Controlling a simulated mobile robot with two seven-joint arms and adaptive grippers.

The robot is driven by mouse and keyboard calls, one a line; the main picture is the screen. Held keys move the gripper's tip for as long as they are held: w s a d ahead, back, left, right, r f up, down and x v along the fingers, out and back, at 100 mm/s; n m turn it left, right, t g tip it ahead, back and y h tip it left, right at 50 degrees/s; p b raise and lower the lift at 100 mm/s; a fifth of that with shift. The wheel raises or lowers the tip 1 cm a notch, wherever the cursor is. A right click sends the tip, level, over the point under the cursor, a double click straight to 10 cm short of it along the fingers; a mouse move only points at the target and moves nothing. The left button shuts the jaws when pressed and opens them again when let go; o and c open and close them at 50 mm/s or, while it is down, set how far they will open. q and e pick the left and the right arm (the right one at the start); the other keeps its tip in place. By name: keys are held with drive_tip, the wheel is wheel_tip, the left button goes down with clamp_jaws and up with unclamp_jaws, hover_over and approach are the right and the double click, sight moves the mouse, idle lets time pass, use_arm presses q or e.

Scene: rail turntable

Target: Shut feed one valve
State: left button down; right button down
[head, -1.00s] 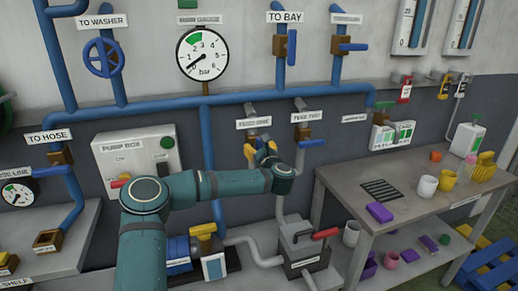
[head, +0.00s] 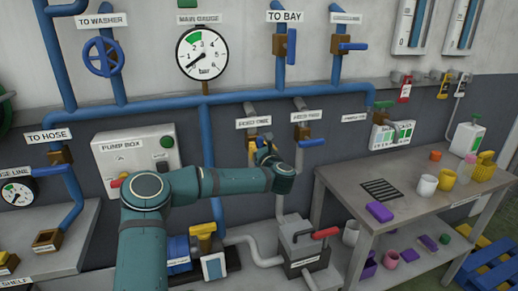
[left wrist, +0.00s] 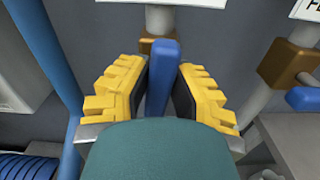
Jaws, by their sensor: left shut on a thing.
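The feed one valve has a brown body (head: 251,157) on a grey pipe below its label (head: 253,122). Its blue lever (left wrist: 161,80) stands lengthwise in the left wrist view, between the yellow fingers. My left gripper (head: 264,153) is at this valve and is shut on the lever. In the left wrist view the fingers (left wrist: 161,100) lie on both sides of it. The valve body (left wrist: 147,46) is mostly hidden there behind the lever and fingers. My right gripper is not in view.
The feed two valve (head: 303,133) is close on the right, its blue lever pointing sideways. The pump box (head: 137,158) is on the left. A table (head: 340,180) with cups is at the right.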

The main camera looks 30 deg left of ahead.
use_arm(q)
drive_tip(key=m, duration=0.2)
drive_tip(key=m+b, duration=0.1)
drive_tip(key=m, duration=0.1)
drive_tip(key=shift+w+d+r, duration=0.1)
drive_tip(key=shift+w+d, duration=0.1)
drive_tip(key=shift+w, duration=0.05)
drive_tip(key=m, duration=0.2)
drive_tip(key=m+b, duration=0.1)
drive_tip(key=m, duration=0.1)
drive_tip(key=shift+w+d+f+m, duration=0.15)
drive_tip(key=shift+w+f+m, duration=0.05)
drive_tip(key=shift+m, duration=0.2)
drive_tip(key=shift+w+f+m, duration=0.1)
drive_tip(key=shift+f+m, duration=0.05)
drive_tip(key=shift+m, duration=1.15)
drive_tip(key=shift+s+f+m, duration=0.1)
drive_tip(key=shift+f+m, duration=0.1)
drive_tip(key=shift+m, duration=1.1)
drive_tip(key=shift+w+f+m, duration=0.1)
drive_tip(key=shift+f+m, duration=0.05)
drive_tip(key=shift+m, duration=1.15)
drive_tip(key=c, duration=0.8)
unclamp_jaws()
drive_tip(key=shift+f, duration=0.1)
drive_tip(key=shift+d, duration=0.1)
